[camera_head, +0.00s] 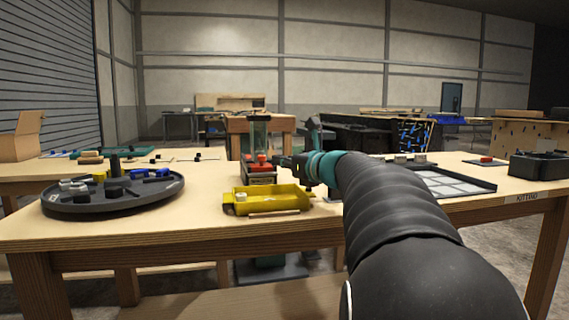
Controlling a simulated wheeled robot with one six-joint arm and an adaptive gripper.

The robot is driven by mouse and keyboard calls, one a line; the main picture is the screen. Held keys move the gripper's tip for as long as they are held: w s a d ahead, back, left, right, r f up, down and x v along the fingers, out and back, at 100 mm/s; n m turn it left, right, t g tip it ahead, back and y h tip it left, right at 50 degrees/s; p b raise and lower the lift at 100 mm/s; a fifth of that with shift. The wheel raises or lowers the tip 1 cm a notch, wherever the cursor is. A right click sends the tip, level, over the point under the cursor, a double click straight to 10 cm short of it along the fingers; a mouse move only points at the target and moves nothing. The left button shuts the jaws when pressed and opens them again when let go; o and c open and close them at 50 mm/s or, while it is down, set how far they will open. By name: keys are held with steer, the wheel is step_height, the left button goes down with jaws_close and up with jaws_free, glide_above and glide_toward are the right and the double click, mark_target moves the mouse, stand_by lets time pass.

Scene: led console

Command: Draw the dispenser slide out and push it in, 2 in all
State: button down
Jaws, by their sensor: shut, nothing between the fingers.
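The dispenser (260,134) stands on the table behind the yellow tray, with a tall clear greenish tower over a dark and red base. Its red slide (258,168) shows low at the front; how far out it is I cannot tell. My gripper (281,160) is shut and empty, reaching in from the right close beside the red part. Whether it touches the slide I cannot tell. The yellow tray (285,197) sits in front of the dispenser with a small pale piece (241,197) at its left.
A round dark tray (120,201) with several small parts stands at left. A partitioned tray (455,186) and a black bin (540,166) are at right. My arm covers the table's right middle. Bare tabletop (205,205) lies left of the yellow tray.

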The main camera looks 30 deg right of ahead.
mark_target(264, 158)
steer(key=shift+w+a+f, duration=0.1)
steer(key=shift+w+a, duration=0.1)
steer(key=shift+w, duration=0.9)
steer(key=shift+w+a, duration=0.2)
steer(key=shift+w, duration=0.9)
